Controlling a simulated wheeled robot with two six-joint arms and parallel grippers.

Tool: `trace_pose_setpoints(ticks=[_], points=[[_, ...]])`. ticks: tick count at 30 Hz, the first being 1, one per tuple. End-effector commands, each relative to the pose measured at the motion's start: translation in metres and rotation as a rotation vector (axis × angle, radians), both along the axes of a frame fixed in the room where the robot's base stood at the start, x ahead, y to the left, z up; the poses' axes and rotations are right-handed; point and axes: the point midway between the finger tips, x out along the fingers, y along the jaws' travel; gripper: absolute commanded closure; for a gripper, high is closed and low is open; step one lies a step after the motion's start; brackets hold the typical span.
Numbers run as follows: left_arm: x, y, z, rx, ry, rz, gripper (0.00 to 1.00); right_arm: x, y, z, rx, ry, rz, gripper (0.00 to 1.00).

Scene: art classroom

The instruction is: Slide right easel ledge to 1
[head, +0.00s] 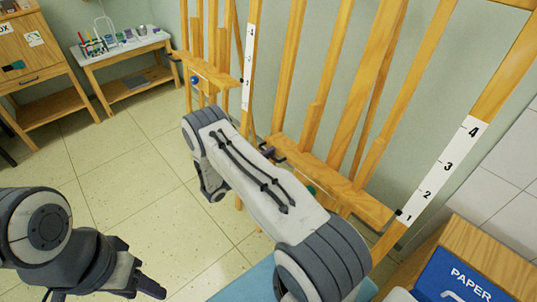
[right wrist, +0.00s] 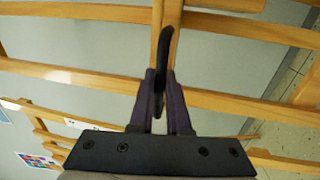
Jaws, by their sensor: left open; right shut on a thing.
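The right easel ledge (head: 345,190) is a wooden bar across the right easel in the head view. A white scale (head: 440,175) numbered 1 to 4 runs up the easel's right leg. A small black pointer (head: 398,212) at the ledge's right end sits beside the 1. My right gripper (right wrist: 162,78) is shut on a dark curved handle (right wrist: 163,48) in the right wrist view. In the head view my right arm hides part of the ledge's front and most of that gripper. My left gripper (head: 148,282) is open and empty, low at the left, away from the easels.
A left easel with its own ledge (head: 215,75), blue knob (head: 195,80) and scale (head: 248,65) stands further back. A blue paper box (head: 455,280) is at the lower right. A white-topped table (head: 125,46) stands at the back left. Floor between is clear.

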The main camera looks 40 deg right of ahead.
Motion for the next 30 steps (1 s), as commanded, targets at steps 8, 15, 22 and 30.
trace_pose_setpoints(ticks=[8,15,22,30], points=[[0.0,0.0,-0.001,0.0,0.0,0.0,0.5,-0.002,0.002,-0.007,0.011,0.01,0.004,0.55],[0.0,0.0,0.0,0.0,0.0,0.0,0.5,-0.002,0.001,-0.005,0.01,0.007,0.002,0.55],[0.0,0.0,-0.005,0.0,0.0,0.0,0.5,-0.002,0.029,-0.006,0.009,0.006,0.008,0.55],[0.0,0.0,-0.013,0.0,0.0,0.0,0.5,-0.007,0.082,-0.006,0.009,0.007,0.007,0.55]])
